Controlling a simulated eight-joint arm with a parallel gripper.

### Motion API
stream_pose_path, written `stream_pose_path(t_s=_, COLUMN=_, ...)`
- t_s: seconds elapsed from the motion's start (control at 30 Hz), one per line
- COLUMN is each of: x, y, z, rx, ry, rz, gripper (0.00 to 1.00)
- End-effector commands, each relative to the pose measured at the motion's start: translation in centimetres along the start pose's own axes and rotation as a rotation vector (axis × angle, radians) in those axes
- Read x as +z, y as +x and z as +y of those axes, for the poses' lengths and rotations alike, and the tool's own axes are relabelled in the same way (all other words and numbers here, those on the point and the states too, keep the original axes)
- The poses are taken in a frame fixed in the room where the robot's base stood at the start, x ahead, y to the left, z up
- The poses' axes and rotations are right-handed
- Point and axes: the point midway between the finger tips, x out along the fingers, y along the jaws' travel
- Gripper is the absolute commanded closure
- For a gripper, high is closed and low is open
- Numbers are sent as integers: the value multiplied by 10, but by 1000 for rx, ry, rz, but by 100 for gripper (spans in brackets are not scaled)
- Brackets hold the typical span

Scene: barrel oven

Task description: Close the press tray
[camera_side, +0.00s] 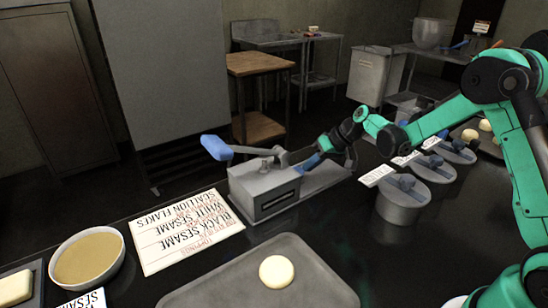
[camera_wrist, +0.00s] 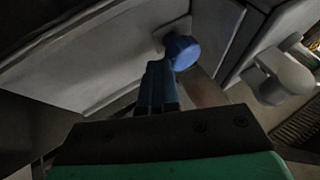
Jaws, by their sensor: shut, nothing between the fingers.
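The press (camera_side: 268,192) is a grey metal box with a dark slot in its front. A long lever with a blue handle (camera_side: 216,147) sticks out to its upper left. A flat grey tray part (camera_side: 326,178) extends from the right side of the box. My gripper (camera_side: 308,164) is low over this tray part, just right of the box. In the wrist view my gripper (camera_wrist: 160,70) has its blue fingers together and empty. Their tips are beside a round blue knob (camera_wrist: 184,52) on a pale plate; I cannot tell whether they touch.
Several round lidded containers (camera_side: 402,195) stand right of the press. A labelled card (camera_side: 187,230), a bowl (camera_side: 87,260) and a grey tray (camera_side: 225,285) with a pale dough piece (camera_side: 277,271) lie in front. Dark counter is clear between the press and the grey tray.

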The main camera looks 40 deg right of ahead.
Motion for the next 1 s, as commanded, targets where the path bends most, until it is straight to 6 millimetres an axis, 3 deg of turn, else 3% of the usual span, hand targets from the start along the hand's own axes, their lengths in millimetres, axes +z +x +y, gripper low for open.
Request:
stream_pose_path(t_s=0.27, x=2, y=2, z=-6, rx=-18, ry=-7, rz=-11, gripper=100)
stream_pose_path(t_s=0.47, x=1, y=-7, z=13, rx=-11, ry=-1, rz=-7, gripper=100)
stream_pose_path(t_s=0.6, x=0, y=-26, z=36, rx=-4, ry=2, rz=-1, gripper=100)
stream_pose_path(t_s=1.0, x=-1, y=-106, z=36, rx=-1, ry=1, rz=-1, gripper=100)
